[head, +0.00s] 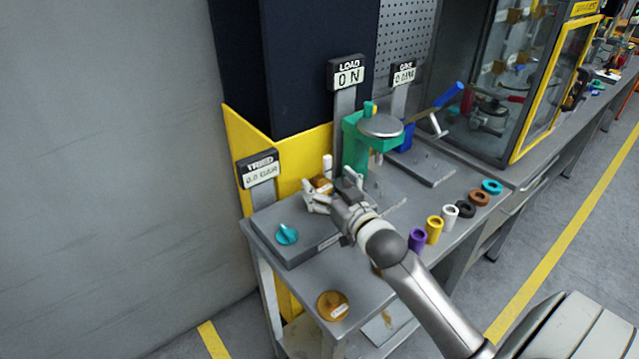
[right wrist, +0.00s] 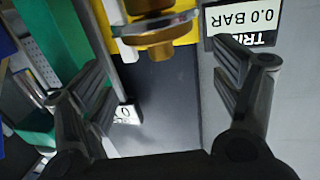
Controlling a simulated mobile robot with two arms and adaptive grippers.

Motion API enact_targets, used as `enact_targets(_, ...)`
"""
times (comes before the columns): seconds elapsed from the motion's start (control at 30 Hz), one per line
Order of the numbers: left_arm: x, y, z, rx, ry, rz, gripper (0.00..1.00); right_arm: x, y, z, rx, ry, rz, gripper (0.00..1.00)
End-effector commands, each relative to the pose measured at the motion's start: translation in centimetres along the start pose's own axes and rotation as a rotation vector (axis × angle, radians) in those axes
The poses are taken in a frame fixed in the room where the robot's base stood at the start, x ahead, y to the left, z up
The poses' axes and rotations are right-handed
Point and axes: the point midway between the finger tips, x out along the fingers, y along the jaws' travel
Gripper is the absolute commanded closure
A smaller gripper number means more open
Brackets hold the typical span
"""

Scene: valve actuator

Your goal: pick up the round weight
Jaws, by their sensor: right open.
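A round brass-coloured disc with a white label (head: 333,305), which looks like the round weight, lies flat on the front corner of the grey bench (head: 385,285). My right gripper (head: 331,188) is open over the grey block behind the disc, well apart from it. Its fingers are spread around a small brass fitting (head: 322,184). In the right wrist view, a brass part with a clear or silvery rim (right wrist: 155,35) shows ahead between the open fingers (right wrist: 160,68); I cannot tell whether they touch it. My left gripper is out of view.
A green stand with a grey round plate (head: 380,126) rises behind the gripper. A teal knob (head: 287,234) sits on the block's left. Several coloured rings and sleeves (head: 435,229) line the bench's right edge. A "TRIED" gauge sign (head: 260,169) stands at left.

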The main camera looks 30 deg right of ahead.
Motion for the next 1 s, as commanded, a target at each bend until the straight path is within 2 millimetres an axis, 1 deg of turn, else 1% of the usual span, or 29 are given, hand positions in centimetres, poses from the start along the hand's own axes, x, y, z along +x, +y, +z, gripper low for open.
enact_targets(0.03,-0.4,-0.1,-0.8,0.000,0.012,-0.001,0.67,0.7,-0.1,-0.1,0.001,0.001,0.000,0.16)
enact_targets(0.1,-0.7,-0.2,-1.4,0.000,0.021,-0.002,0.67,1.5,-0.2,0.1,0.001,0.000,0.001,0.16)
enact_targets(0.3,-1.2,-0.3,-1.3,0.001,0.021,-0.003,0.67,3.6,-0.2,0.3,0.000,0.001,0.000,0.16)
enact_targets(0.43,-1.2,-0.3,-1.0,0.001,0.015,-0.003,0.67,4.2,-0.3,0.4,0.000,0.000,0.000,0.16)
enact_targets(0.67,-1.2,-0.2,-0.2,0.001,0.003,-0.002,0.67,4.2,-0.3,0.4,0.000,0.000,-0.001,0.16)
enact_targets(1.0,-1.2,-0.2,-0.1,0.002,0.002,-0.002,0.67,4.2,-0.3,0.4,0.000,0.000,0.000,0.59)
